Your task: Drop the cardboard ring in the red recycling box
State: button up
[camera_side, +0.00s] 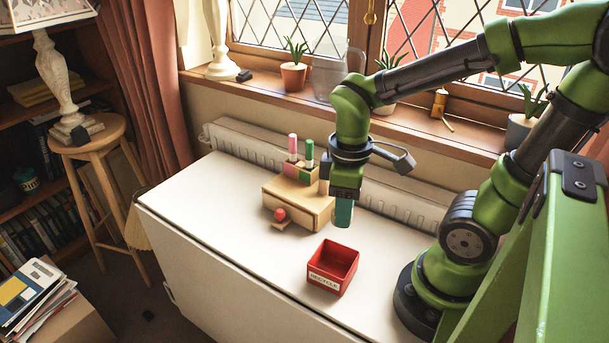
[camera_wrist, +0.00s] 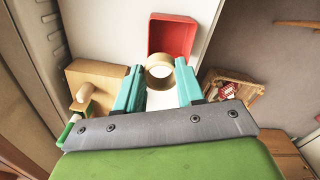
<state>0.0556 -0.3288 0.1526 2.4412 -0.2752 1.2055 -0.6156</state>
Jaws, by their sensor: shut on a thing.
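The tan cardboard ring (camera_wrist: 159,58) is between the two teal fingertips of my gripper (camera_wrist: 160,76), which is shut on it. The red recycling box (camera_side: 333,266), with a white label on its front, stands open on the white desk. In the side view my gripper (camera_side: 343,212) points down above the desk, behind the box and close to the right of the wooden organiser. I cannot make out the ring in that view. In the wrist view the red box (camera_wrist: 172,35) appears beyond the ring, partly covered by it.
The white desk (camera_side: 220,212) is clear to the left. A radiator (camera_side: 245,150) and a windowsill with potted plants run behind.

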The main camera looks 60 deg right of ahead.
jog(key=shift+f, duration=1.95)
jog(key=o, duration=1)
notch_tip(320, 180, up, 17)
